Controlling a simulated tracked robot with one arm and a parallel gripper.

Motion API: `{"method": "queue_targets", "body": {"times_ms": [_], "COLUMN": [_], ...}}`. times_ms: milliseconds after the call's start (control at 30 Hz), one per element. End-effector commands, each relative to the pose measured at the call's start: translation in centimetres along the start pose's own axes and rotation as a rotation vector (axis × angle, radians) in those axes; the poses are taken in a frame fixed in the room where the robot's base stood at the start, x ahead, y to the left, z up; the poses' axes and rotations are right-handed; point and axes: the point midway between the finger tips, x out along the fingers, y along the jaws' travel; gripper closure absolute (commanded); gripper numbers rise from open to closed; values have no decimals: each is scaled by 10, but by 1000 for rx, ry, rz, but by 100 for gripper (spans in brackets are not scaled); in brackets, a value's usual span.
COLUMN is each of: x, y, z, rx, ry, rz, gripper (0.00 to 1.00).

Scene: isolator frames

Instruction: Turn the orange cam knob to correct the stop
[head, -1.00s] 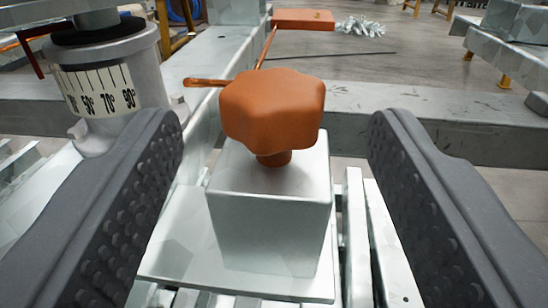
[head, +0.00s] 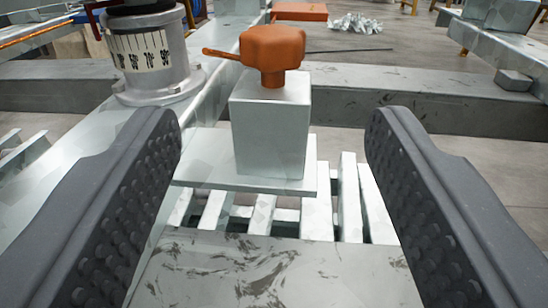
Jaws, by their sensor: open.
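The orange cam knob (head: 273,48) has a lobed head on a short orange stem. It stands on top of a pale metal block (head: 270,130), which rises from a flat metal plate (head: 215,170). A thin orange rod (head: 220,54) sticks out to the left of the knob. My gripper (head: 275,125) is open, with one dark studded finger on each side of the picture. The block and knob show between the fingers, farther ahead, and no contact is visible. A round housing with a degree scale (head: 142,50) stands at the left.
Metal slats (head: 315,205) lie below the plate, with a scuffed metal surface (head: 270,275) nearer me. A long grey beam (head: 400,98) crosses behind the block. An orange box (head: 300,12) and a pile of shiny scraps (head: 355,22) lie on the floor beyond.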

Motion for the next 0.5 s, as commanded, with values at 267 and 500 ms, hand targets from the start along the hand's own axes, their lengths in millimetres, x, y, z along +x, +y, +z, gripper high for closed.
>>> {"method": "queue_targets", "body": {"times_ms": [267,500], "x": [1,14], "y": [0,14], "z": [0,-16], "rx": [2,41], "ry": [3,70], "rz": [-3,-111], "gripper": [44,44]}}
